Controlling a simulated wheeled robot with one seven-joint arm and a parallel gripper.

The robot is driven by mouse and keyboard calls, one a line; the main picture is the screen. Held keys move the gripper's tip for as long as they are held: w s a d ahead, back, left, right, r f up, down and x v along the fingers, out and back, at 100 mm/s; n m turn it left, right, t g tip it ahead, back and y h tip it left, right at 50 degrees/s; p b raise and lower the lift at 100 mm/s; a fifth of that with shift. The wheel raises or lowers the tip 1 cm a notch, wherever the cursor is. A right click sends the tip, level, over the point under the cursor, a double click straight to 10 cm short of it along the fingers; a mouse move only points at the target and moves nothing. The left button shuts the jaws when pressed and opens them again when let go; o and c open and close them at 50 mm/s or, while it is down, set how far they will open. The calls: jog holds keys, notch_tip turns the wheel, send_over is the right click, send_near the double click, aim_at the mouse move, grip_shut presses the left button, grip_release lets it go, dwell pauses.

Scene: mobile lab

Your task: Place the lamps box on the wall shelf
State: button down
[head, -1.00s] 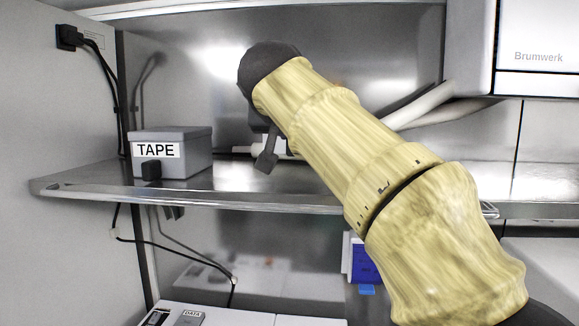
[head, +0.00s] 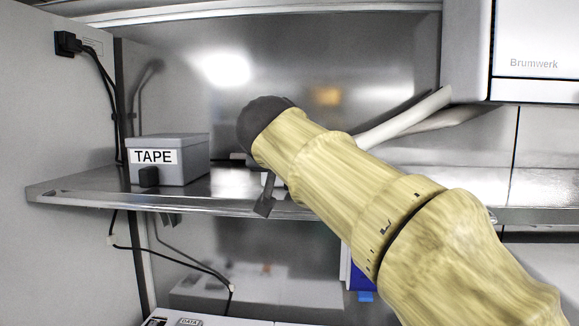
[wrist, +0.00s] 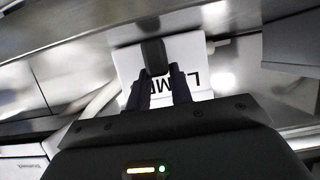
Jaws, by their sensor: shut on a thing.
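The lamps box (wrist: 195,50) is white with black lettering, partly readable and upside down in the wrist view. My gripper (wrist: 158,75) is shut on the dark handle (wrist: 154,54) on its front. In the head view my arm hides nearly all of the box, and a dark part of my gripper (head: 265,197) shows at the shelf's front edge. The wall shelf (head: 95,190) is a shiny metal board running across the view. The box is at about shelf level; I cannot tell whether it touches the shelf.
A grey TAPE box (head: 182,160) with a dark front handle stands on the shelf to the left. A white wall unit (head: 535,50) and pale pipes (head: 405,120) are at the right. Black cables (head: 105,95) hang at the left. Bare shelf shows between the TAPE box and my gripper.

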jog(key=c, duration=1.3)
grip_release()
jog(key=shift+o, duration=0.2)
jog(key=shift+r, duration=0.1)
jog(key=b+v, duration=0.3)
jog(key=v, duration=0.9)
